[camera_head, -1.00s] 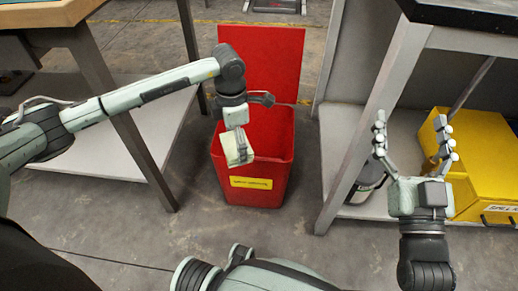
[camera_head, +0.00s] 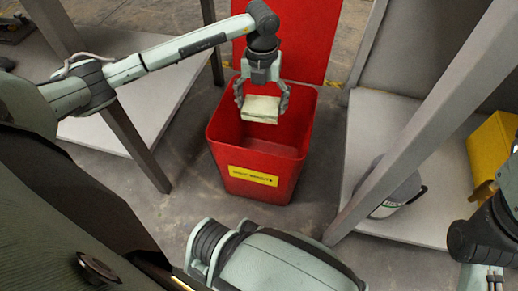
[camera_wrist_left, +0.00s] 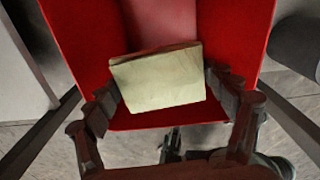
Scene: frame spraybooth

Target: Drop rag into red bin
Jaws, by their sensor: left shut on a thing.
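The rag (camera_head: 261,109) is a pale cream folded block. My left gripper (camera_head: 262,98) is shut on it, with fingers at its left and right sides. The red bin (camera_head: 253,190) stands open on the floor, with a yellow label on its front. The gripper and rag are above the bin's opening. In the left wrist view the rag (camera_wrist_left: 157,80) sits between the fingers, with the red bin (camera_wrist_left: 85,35) around and below it. My right arm shows only in part at the right edge; its fingers are out of view.
The bin's raised red lid (camera_head: 300,45) stands behind the opening. A table with a low shelf (camera_head: 150,105) is left of the bin. Another shelf (camera_head: 425,215) on the right holds a grey canister (camera_head: 393,190) and a yellow case (camera_head: 492,150).

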